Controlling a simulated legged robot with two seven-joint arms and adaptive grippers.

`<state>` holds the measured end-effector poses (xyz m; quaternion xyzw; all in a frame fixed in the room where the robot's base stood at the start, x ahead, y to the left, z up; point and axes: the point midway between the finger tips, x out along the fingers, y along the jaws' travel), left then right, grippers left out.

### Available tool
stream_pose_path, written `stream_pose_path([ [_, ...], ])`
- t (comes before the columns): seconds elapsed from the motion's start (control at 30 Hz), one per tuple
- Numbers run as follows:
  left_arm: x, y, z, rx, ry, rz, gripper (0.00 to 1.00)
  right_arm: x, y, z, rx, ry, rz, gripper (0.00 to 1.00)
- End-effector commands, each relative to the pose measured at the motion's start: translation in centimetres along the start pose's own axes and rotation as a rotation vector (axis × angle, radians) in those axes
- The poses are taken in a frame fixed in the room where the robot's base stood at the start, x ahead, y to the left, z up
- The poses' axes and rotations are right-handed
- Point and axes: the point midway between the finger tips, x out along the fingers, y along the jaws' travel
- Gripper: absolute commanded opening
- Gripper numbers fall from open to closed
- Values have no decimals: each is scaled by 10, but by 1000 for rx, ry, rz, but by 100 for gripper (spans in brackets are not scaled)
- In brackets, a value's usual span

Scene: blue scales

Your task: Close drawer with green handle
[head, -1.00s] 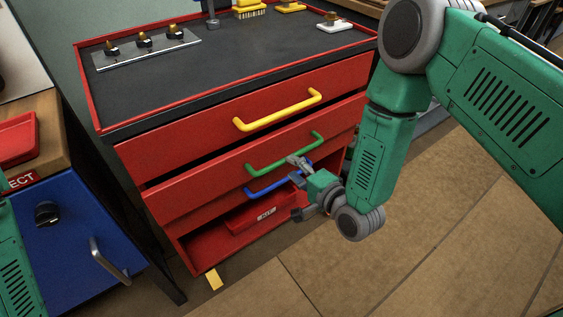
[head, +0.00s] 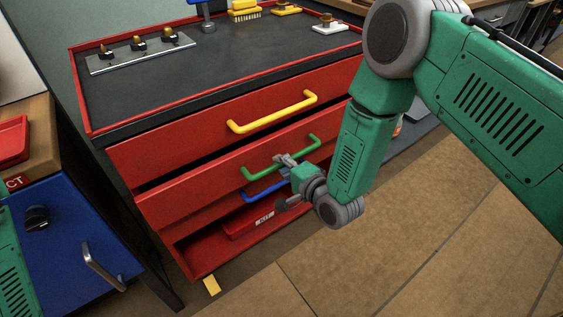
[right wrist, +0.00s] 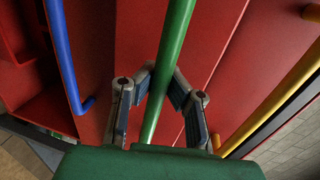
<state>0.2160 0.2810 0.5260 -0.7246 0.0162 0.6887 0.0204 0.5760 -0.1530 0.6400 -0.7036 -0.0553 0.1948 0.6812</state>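The drawer with the green handle (head: 312,146) is the second red drawer (head: 205,179) from the top. Its front stands out from the cabinet, with a dark gap above it. My right gripper (head: 283,160) is at the handle's middle. In the right wrist view, the green handle (right wrist: 168,55) runs between the two fingers of my right gripper (right wrist: 163,82), whose tips bend in to its sides; it looks shut on the handle. Contact on both sides is hard to make out. My left gripper is out of view.
A yellow handle (head: 272,112) is above and a blue handle (head: 262,189) below. The lowest opening holds a red box (head: 245,222) marked KIT. A blue cabinet (head: 62,245) stands at left. Tools lie on the dark cabinet top (head: 215,70). Bare floor (head: 440,230) is at right.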

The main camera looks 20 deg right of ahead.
Motion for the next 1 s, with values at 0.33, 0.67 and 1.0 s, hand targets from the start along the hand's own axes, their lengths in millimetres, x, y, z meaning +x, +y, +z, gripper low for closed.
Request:
stream_pose_path([
  [0.33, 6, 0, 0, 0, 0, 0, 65, 33, -5, -8, -4, 18, 3, 0],
  [0.67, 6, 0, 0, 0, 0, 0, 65, 32, -6, -8, -3, 15, 2, 34],
  [1.0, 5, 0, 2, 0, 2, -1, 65, 28, -6, -5, -4, 11, 3, 34],
])
